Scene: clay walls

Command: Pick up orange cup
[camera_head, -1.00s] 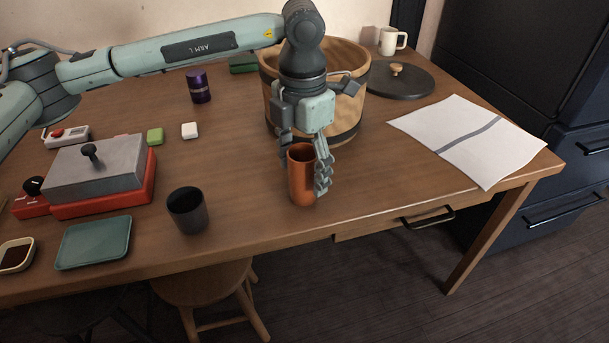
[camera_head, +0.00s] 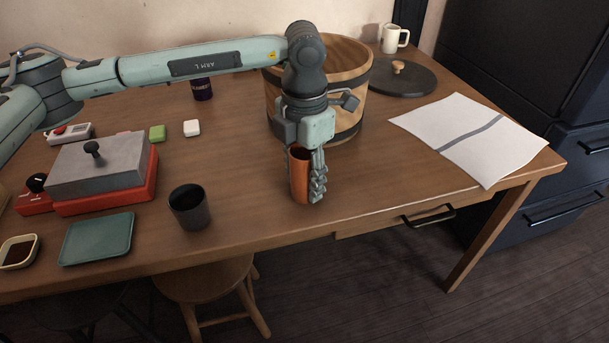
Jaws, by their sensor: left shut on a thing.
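The orange cup (camera_head: 299,185) stands upright on the wooden table, near the front edge in the middle of the view. My left gripper (camera_head: 304,178) comes down from above, with its fingers on both sides of the cup. It is shut on the cup; the right finger shows against the cup's right side, and the far left finger is mostly hidden. The cup's base looks to be on or very near the table top. My right gripper is not in view.
A wooden tub (camera_head: 350,88) stands close behind my gripper. A dark grey cup (camera_head: 189,207) stands to the left. The table is clear just right of the cup.

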